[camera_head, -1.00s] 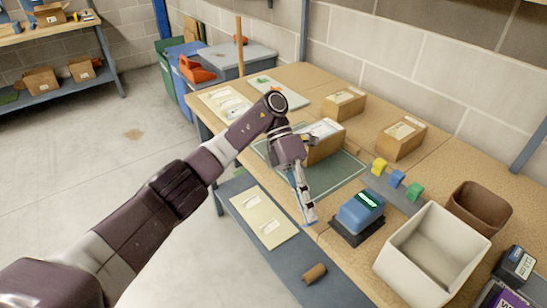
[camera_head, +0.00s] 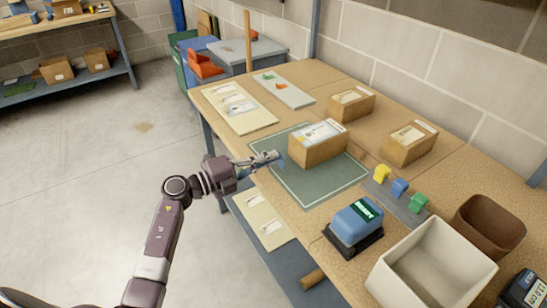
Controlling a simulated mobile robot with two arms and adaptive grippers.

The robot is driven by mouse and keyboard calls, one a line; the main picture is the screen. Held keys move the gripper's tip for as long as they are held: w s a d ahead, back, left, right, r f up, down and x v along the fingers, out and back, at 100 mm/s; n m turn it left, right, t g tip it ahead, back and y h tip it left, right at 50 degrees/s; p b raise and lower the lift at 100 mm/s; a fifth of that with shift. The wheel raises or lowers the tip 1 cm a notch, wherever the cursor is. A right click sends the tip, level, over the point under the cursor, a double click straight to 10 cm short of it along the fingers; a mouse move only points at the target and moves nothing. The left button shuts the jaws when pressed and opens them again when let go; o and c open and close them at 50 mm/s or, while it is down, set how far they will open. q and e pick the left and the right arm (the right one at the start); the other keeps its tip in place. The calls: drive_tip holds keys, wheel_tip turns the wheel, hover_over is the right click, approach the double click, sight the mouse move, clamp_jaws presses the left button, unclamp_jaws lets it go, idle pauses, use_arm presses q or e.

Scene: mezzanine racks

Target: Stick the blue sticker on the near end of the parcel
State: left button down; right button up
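The parcel (camera_head: 317,152) is a brown box with a white label on top, standing on the green mat (camera_head: 330,186). My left gripper (camera_head: 272,160) is just left of the parcel's left end, with its fingers pointing at it. Its fingers look shut on a small blue piece, the blue sticker (camera_head: 281,163), which shows at the fingertips. The sticker is close to the parcel's end face; I cannot tell whether it touches. My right gripper is out of view.
A grey board (camera_head: 291,97) with green and orange stickers lies at the back. Two boxes (camera_head: 351,104) (camera_head: 409,144) stand along the wall side. A blue stamp (camera_head: 356,222), coloured blocks (camera_head: 399,188), a white bin (camera_head: 432,262) and a brown bin (camera_head: 487,226) fill the right.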

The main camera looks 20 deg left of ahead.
use_arm(q)
drive_tip(key=shift+w+a+f, duration=0.2)
drive_tip(key=shift+a+f, duration=0.05)
drive_tip(key=shift+a, duration=0.05)
drive_tip(key=shift+w+d+b, duration=0.3)
drive_tip(key=shift+w+d, duration=0.05)
drive_tip(key=shift+w, duration=0.05)
drive_tip(key=shift+b+x, duration=0.65)
drive_tip(key=shift+x, duration=1.25)
drive_tip(key=shift+w+d+r, duration=0.1)
drive_tip(key=shift+w+d, duration=0.1)
drive_tip(key=shift+w, duration=0.1)
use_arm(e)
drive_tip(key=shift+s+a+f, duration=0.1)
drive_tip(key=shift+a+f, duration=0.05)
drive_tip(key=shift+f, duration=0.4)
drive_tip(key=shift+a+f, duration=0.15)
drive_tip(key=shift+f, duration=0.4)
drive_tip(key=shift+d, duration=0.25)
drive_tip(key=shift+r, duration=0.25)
use_arm(q)
drive_tip(key=shift+w+d+p, duration=0.1)
drive_tip(key=shift+w+p, duration=0.05)
drive_tip(key=shift+p, duration=0.25)
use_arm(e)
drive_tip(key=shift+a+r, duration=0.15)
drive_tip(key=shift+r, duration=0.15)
use_arm(q)
drive_tip(key=shift+w+d, duration=0.1)
